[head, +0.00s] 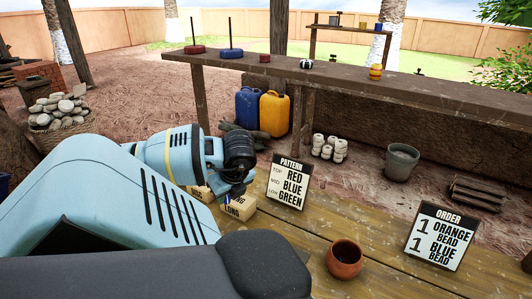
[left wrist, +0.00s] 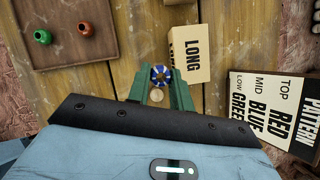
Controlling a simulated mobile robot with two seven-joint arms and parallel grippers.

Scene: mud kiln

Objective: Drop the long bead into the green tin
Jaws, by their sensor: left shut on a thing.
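In the left wrist view, my left gripper (left wrist: 160,84) has its green fingers shut on a small blue-and-white bead (left wrist: 161,75). How long the bead is cannot be told from this end-on look. The fingers are beside a cream block lettered LONG (left wrist: 190,55); whether they touch it is unclear. In the head view my left gripper (head: 236,188) is low over the workbench, near the LONG block (head: 240,208), and the bead is hidden. I can make out no green tin in either view. My right gripper is not in view.
A brown tray (left wrist: 73,52) holds a green bead (left wrist: 42,36) and a red bead (left wrist: 85,29). The PATTERN sign (head: 288,182) and ORDER sign (head: 437,236) stand on the workbench, with a reddish clay pot (head: 344,261) between them. A long shelf (head: 400,88) runs behind.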

